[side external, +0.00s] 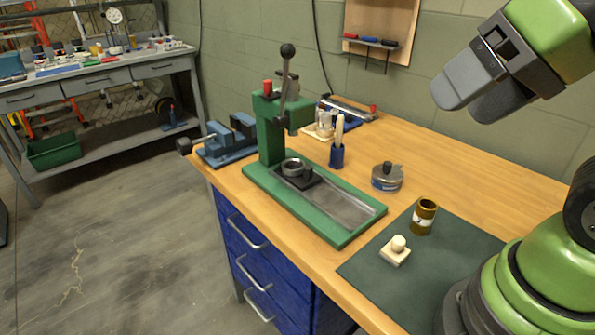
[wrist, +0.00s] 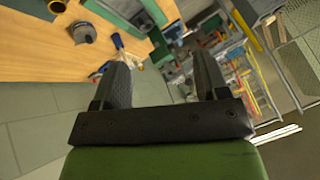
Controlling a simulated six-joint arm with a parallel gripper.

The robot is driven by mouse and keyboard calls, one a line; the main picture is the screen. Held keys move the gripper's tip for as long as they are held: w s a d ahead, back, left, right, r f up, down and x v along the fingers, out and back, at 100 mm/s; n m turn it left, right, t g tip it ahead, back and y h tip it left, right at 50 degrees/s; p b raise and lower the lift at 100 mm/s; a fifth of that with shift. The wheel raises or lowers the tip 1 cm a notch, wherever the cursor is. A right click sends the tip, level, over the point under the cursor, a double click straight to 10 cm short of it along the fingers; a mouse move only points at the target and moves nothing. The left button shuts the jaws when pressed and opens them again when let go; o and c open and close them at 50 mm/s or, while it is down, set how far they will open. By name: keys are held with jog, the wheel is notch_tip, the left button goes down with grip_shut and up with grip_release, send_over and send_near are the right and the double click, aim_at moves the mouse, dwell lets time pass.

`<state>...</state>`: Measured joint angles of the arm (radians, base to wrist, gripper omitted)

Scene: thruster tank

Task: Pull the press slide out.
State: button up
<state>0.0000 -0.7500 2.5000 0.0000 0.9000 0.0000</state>
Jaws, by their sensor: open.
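The green press (side external: 268,135) stands on the wooden bench, its lever with a black ball knob upright. Its long green base has a grey metal channel. The press slide (side external: 308,182) appears to be the dark piece with a round metal ring at the channel's rear end, beneath the ram. The front of the channel is bare. My gripper (side external: 462,108) is open and empty, high above the bench's right side and well apart from the press. The wrist view shows both open fingers (wrist: 160,68), with part of the press (wrist: 130,12) at the top edge; the slide cannot be made out there.
A tin (side external: 387,177), a brass cup (side external: 424,217) and a pale knobbed block (side external: 396,251) stand right of the press, the last two on a dark mat (side external: 362,268). A blue brush holder (side external: 337,157) and a vise (side external: 226,143) stand close to the press.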

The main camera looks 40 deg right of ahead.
aim_at(312, 167)
jog(key=shift+w, duration=0.1)
jog(key=shift+c, duration=1.3)
jog(key=w+a+f+m+g+y, duration=0.1)
jog(key=w+f+m+y, duration=0.3)
jog(key=w+m, duration=0.25)
jog(key=w+a+f+m+g+y, duration=0.1)
jog(key=w+f+m+y, duration=0.25)
jog(key=w+m, duration=0.3)
jog(key=w+d+f+m+t+h, duration=0.1)
jog(key=w+d+f+m+t, duration=0.1)
jog(key=w+d+f+m, duration=0.1)
jog(key=w+d+f+m+t+h, duration=0.1)
jog(key=w+d+f+m+t, duration=0.1)
jog(key=d+f+m, duration=0.3)
jog(key=w+d+f+m+t+h, duration=0.1)
jog(key=w+d+f+m+t, duration=0.2)
jog(key=f, duration=0.4)
jog(key=shift+w+d+f+m+h, duration=0.2)
jog(key=shift+d+m, duration=0.2)
jog(key=shift+m, duration=0.3)
jog(key=shift+w+d+f+m+h, duration=0.1)
jog(key=shift+w+d+f+m, duration=0.1)
jog(key=shift+d+m, duration=0.35)
jog(key=x, duration=0.9)
jog(key=shift+w+a+f, duration=0.15)
jog(key=shift+w+a, duration=0.1)
jog(key=shift+a, duration=0.05)
